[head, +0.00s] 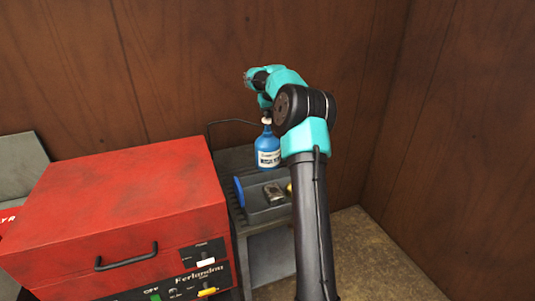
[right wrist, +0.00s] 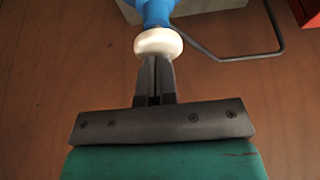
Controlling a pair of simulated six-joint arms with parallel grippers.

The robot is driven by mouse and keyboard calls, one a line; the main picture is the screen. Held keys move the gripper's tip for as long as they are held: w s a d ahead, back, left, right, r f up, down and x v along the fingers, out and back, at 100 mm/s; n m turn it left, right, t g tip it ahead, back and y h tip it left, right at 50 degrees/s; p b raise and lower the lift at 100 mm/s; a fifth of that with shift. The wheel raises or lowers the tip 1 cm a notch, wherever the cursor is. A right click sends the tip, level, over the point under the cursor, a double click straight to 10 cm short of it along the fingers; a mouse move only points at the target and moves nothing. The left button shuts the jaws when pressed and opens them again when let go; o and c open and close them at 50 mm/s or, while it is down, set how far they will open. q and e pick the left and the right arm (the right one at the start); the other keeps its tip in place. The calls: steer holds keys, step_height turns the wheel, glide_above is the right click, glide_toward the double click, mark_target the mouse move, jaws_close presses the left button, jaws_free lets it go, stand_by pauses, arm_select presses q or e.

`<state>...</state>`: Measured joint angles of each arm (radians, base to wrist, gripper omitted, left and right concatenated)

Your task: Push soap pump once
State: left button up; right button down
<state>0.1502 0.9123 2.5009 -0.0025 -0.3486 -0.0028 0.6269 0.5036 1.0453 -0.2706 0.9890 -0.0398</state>
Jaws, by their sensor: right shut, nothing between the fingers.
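The soap pump is a blue bottle (head: 268,150) with a white label, upright on the dark cart in the head view. In the right wrist view its round white top (right wrist: 158,41) sits at the fingertips, with a bit of blue bottle (right wrist: 154,11) beyond it. My right gripper (right wrist: 153,64) is shut and empty, its fingertips at the white top and seemingly touching it. In the head view my right arm reaches over the bottle and the fingers are small above its top. My left gripper is not in view.
A dark cart (head: 236,224) holds a grey tray (head: 262,212) with small items in front of the bottle. A red box (head: 120,205) with a black handle stands to the left. A thin dark rod (right wrist: 278,40) bends beside the pump. A wooden wall stands behind.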

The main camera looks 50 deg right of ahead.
steer(key=shift+f, duration=0.25)
steer(key=shift+r, duration=2.6)
steer(key=shift+r, duration=3)
